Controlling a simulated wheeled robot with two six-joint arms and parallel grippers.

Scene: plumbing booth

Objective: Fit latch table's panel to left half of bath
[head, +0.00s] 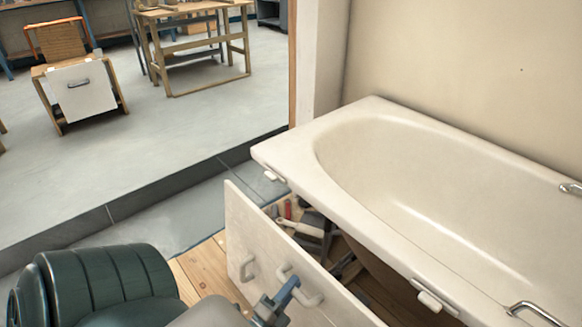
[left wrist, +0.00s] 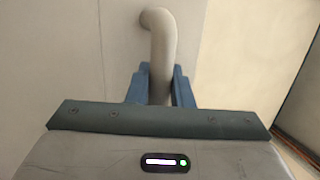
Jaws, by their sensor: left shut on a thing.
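A pale panel (head: 247,222) stands upright in front of the white bath (head: 352,190), apart from it by a gap. Two handles show on its outer face, one of them at the left (head: 247,268). My left gripper (head: 280,298) is shut on the other handle; the left wrist view shows the blue fingers (left wrist: 160,88) on both sides of the grey handle (left wrist: 160,45). White latches hang under the bath's rim, one near the left corner (head: 272,175) and one farther right (head: 432,300). The panel's lower right part is out of frame. My right gripper is not in view.
Tools (head: 300,228) lie on the floor under the bath, behind the panel. Metal grab bars (head: 535,312) sit on the bath at the right. A wooden stand with another white handled panel (head: 83,88) and a wooden table (head: 195,45) stand far back. Grey floor (head: 190,130) is clear.

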